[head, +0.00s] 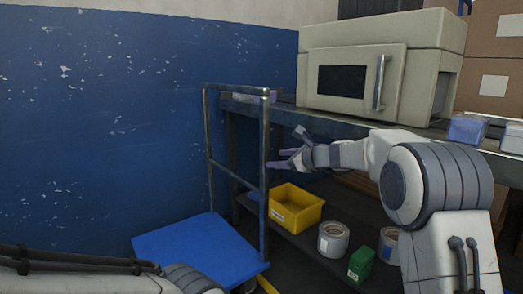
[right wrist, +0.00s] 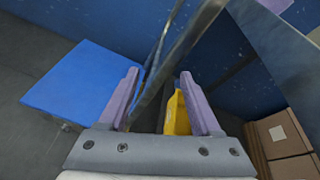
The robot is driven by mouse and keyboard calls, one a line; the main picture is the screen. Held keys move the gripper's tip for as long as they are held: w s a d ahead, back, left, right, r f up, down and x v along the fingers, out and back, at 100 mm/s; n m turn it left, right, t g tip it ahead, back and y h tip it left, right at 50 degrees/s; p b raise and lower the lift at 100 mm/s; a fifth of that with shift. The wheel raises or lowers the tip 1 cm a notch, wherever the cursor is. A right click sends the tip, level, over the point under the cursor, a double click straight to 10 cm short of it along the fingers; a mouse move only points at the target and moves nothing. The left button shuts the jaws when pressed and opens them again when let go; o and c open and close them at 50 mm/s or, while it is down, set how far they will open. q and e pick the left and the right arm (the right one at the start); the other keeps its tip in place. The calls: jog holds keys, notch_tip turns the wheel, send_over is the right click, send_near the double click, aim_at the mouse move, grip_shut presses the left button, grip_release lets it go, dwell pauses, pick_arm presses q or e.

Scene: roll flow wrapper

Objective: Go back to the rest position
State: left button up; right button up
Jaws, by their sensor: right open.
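My right gripper (head: 288,150) is open and empty in the head view, in front of the shelf unit and close to the metal handle frame of the blue cart. In the right wrist view its two purple fingers (right wrist: 160,100) are spread wide, with the metal frame bar and part of a yellow bin showing between them. Whether a finger touches the bar I cannot tell. My left arm shows only at the bottom left of the head view, and its gripper is out of the picture.
The blue cart (head: 195,248) with its upright metal frame (head: 265,190) stands left of the shelf. A beige machine (head: 385,65) stands above. Cardboard boxes (head: 490,85) are at right.

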jog(key=s+d+f+n+g+h, duration=0.35)
jog(key=s+f+n, duration=0.45)
jog(key=s, duration=0.4)
jog(key=s+d+f+n+g+h, duration=0.2)
jog(key=s+d+f+n+g, duration=0.15)
jog(key=s+f+n, duration=0.7)
jog(key=s+d+f+n+g+h, duration=0.2)
jog(key=s+d+f+n+h, duration=0.3)
jog(key=s, duration=1)
jog(key=s+a+r+n+g+y+p, duration=0.1)
jog(key=s+a+r+n+p, duration=0.3)
jog(key=s+a+r+p, duration=0.5)
jog(key=s+a+r+n+g+y+p, duration=0.2)
jog(key=s+a+r+n+p, duration=0.3)
jog(key=r, duration=0.6)
notch_tip(320, 180, up, 37)
jog(key=a+p, duration=0.1)
jog(key=p, duration=3.7)
jog(key=shift+w+r+m, duration=0.2)
jog(key=shift+w+m, duration=0.2)
jog(key=shift+m, duration=0.05)
